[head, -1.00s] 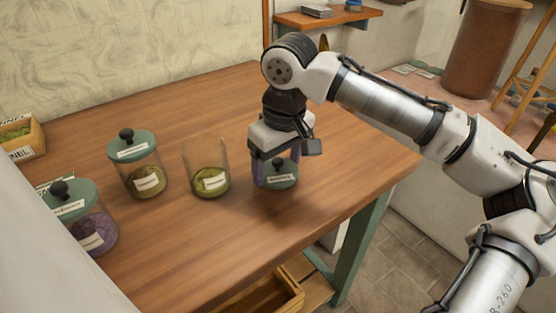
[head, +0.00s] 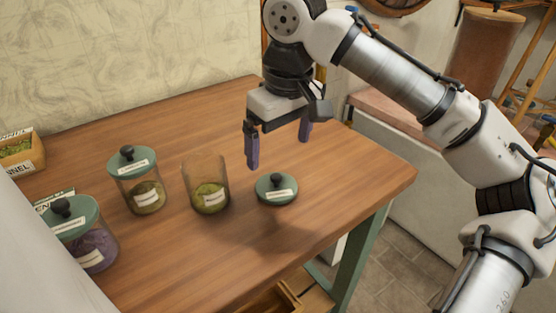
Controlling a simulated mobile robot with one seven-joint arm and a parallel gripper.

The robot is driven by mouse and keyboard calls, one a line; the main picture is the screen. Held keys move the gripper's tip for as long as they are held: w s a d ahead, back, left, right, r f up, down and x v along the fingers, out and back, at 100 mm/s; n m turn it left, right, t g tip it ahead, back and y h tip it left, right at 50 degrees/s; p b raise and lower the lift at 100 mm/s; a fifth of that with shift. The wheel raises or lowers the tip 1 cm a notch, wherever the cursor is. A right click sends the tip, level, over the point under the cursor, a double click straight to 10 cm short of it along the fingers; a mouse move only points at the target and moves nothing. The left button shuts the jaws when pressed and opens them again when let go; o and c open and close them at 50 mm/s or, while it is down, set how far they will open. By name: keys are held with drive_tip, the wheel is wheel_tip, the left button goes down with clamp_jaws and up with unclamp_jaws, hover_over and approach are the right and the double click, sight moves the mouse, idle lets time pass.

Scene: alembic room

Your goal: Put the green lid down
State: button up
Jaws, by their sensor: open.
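The green lid (head: 277,189) lies flat on the wooden table (head: 330,185), knob up, with a white label on its front. It stands right of an uncovered glass jar (head: 206,186) with green contents and a label, a small gap apart. My gripper (head: 278,151) is open and empty above the lid, its two purple fingers spread wide. The fingertips are clear of the lid and nothing is between them.
A lidded jar (head: 137,182) with greenish contents stands left of the open jar. A lidded jar with purple contents (head: 87,247) stands at the front left. A labelled wooden box (head: 20,155) is at the far left. The table is bare behind the jars.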

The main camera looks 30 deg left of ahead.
drive_tip(key=shift+d+r, duration=0.2)
drive_tip(key=shift+r, duration=1.35)
